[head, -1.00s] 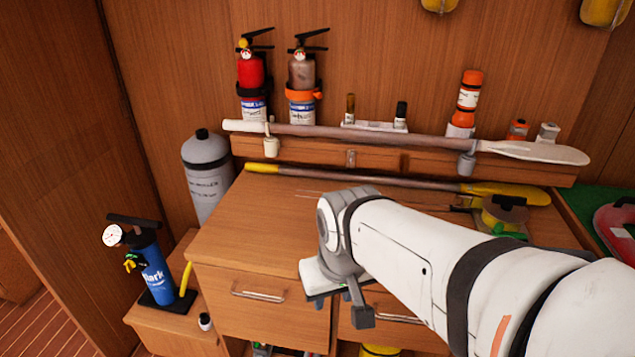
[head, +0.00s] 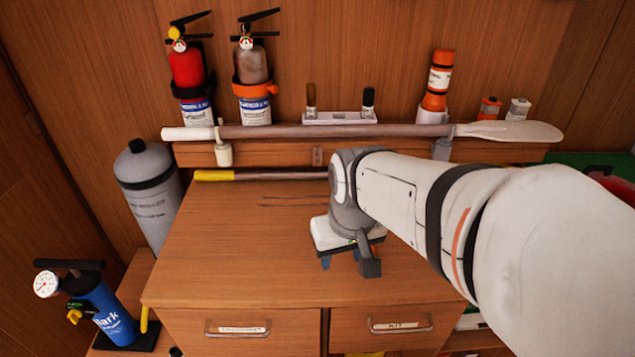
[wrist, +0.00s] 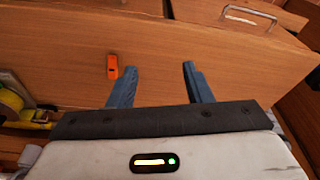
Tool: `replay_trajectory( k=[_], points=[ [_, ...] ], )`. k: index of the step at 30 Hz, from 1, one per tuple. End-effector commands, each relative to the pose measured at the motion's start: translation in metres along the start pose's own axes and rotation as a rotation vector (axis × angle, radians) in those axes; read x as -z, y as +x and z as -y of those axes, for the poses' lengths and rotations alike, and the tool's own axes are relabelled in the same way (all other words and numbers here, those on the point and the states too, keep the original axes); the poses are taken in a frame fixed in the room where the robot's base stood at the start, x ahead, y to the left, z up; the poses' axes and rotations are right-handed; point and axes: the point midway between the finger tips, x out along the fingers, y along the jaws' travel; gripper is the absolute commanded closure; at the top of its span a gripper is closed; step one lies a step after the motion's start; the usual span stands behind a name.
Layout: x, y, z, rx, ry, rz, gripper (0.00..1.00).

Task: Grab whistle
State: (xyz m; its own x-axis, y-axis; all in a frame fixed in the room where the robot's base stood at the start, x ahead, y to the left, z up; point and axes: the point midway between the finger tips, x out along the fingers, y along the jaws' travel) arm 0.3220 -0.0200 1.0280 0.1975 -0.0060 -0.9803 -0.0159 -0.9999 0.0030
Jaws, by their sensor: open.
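A small orange whistle (wrist: 112,66) lies on the wooden cabinet top (wrist: 60,60), seen in the wrist view. It is just left of my left fingertip and outside the gap between the fingers. My gripper (wrist: 159,69) is open, with two blue fingers and nothing between them. In the head view my gripper (head: 341,260) hangs over the cabinet top, pointing down.
A paddle (head: 340,131) lies along the back ledge. Fire extinguishers (head: 189,80) and an orange canister (head: 438,80) stand behind it. A grey tank (head: 150,195) and a blue pump (head: 105,310) are at left. The cabinet top's left half is mostly clear.

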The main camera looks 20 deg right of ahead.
Motion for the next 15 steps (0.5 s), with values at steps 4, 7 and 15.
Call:
replay_trajectory(
  k=[4,7,15],
  points=[
    [0.04,0.005,-0.03,-0.013,0.088,0.059,0.55],
    [0.066,0.018,-0.052,-0.019,0.143,0.097,0.55],
    [0.107,0.061,-0.107,-0.026,0.262,0.175,0.55]
  ],
)
